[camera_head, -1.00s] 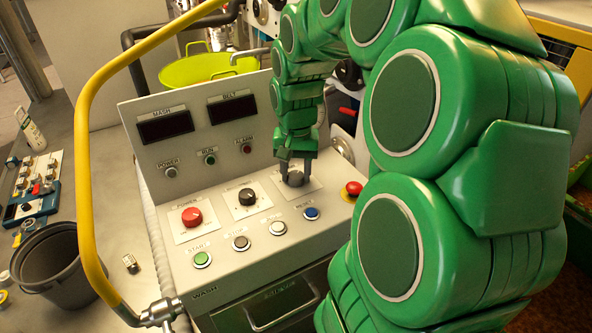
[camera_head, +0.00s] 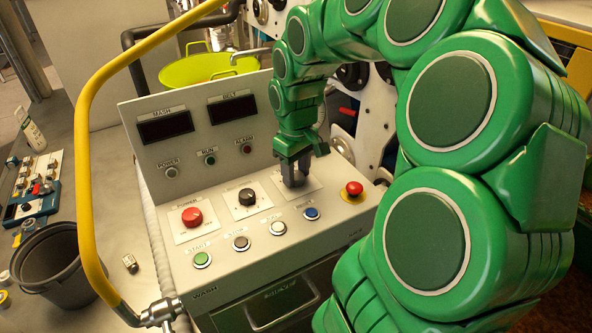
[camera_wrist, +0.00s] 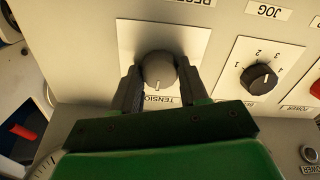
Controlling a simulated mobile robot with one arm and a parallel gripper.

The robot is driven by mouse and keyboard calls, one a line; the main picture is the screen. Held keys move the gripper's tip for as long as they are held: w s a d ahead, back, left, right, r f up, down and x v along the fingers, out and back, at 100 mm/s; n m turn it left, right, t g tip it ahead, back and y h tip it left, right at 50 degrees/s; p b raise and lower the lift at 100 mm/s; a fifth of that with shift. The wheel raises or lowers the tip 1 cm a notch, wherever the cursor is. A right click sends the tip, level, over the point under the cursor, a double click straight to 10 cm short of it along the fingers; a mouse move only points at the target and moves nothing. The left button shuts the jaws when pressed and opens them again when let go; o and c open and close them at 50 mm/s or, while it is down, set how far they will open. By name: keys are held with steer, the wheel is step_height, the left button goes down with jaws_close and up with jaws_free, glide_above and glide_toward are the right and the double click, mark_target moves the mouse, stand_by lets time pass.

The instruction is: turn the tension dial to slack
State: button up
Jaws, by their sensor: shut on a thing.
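The tension dial (camera_wrist: 158,68) is a round grey knob on a pale square plate, above a label reading TENSION upside down in the wrist view. A short white mark on the dial points to the lower edge of that view, toward the label. My gripper (camera_wrist: 159,82) has one dark finger on each side of the dial and is shut on it. In the head view my gripper (camera_head: 294,178) reaches down onto the right of the sloped panel, and its fingers mostly hide the dial. I cannot read a slack marking.
A black numbered selector knob (camera_head: 246,197) and a red power knob (camera_head: 192,216) sit left of the dial. A red stop button (camera_head: 354,188) is to its right. Several push buttons line the front, including a blue one (camera_head: 311,213). A yellow rail (camera_head: 88,180) stands at left.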

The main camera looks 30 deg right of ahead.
mark_target(296, 175)
steer(key=shift+n, duration=0.5)
steer(key=o, duration=1.1)
steer(key=shift+c, duration=0.2)
steer(key=shift+r, duration=0.1)
steer(key=shift+r, duration=3.8)
